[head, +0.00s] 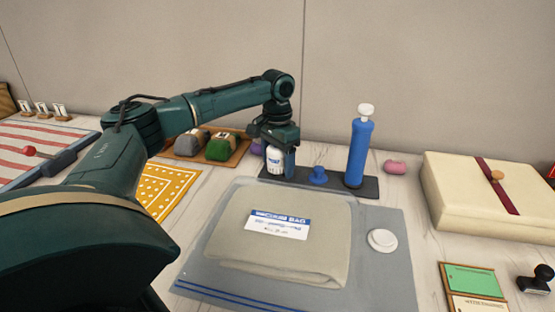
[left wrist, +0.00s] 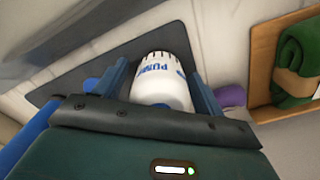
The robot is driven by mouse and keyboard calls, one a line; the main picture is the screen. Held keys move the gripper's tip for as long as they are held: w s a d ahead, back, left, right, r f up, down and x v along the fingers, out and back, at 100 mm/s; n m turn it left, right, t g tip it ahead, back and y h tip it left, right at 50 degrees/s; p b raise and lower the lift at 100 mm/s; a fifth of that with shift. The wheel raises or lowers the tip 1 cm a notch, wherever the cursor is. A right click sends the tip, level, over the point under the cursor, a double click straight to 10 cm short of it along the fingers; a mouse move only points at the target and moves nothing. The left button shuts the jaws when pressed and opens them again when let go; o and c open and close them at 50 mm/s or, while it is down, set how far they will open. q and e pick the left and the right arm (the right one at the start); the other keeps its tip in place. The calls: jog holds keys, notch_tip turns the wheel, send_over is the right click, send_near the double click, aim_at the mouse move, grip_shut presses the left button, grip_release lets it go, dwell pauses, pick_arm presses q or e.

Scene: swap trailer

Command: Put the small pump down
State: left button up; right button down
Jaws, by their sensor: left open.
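The small pump (head: 274,160) is a white cylinder with blue lettering, standing at the left end of a dark mat (head: 368,187). My left gripper (head: 279,155) is open around it, with one blue finger on each side. The left wrist view also shows the white pump (left wrist: 163,92) between the two spread fingers, above the dark mat (left wrist: 85,72). Whether the fingers still touch it, I cannot tell. My right gripper is not in view.
A tall blue pump (head: 358,152) with a white knob and a small blue piece (head: 318,176) stand on the same mat. A vacuum bag (head: 225,245) with a round white cap (head: 382,240) lies in front. Rolled cloths (head: 222,147) sit on a wooden tray to the left.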

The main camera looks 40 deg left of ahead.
pick_arm(q)
notch_tip(320, 180, up, 12)
jog(key=shift+r+p, duration=0.15)
jog(key=shift+p, duration=0.7)
